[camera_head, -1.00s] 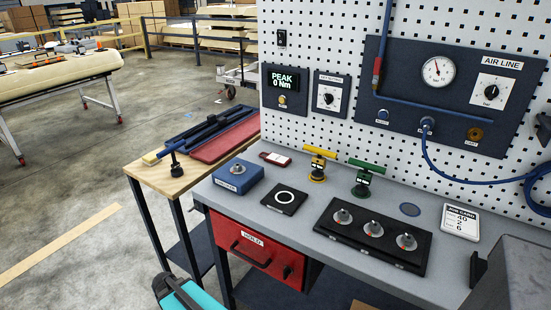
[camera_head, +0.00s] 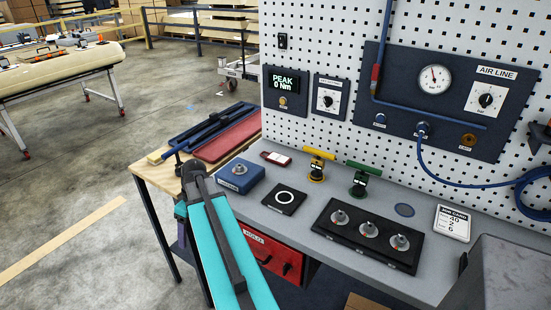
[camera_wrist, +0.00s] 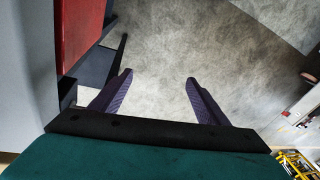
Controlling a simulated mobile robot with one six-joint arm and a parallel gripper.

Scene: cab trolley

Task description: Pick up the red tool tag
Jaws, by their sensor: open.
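The red tool tag (camera_head: 275,158) is a small flat red piece with a white label. It lies on the grey workbench (camera_head: 325,200) near the back left, close to the pegboard, in the head view. My gripper (camera_wrist: 159,77) shows in the wrist view with its two purple fingers spread apart and nothing between them. Floor lies beyond the fingers. The gripper is away from the tag, out past the front left of the bench. The tag does not show in the wrist view.
A blue box (camera_head: 241,176), a black pad with a white ring (camera_head: 285,198), and yellow (camera_head: 319,164) and green (camera_head: 362,178) T-handled tools stand near the tag. The red drawer (camera_wrist: 80,30) is close to my gripper. The pegboard (camera_head: 340,45) rises behind.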

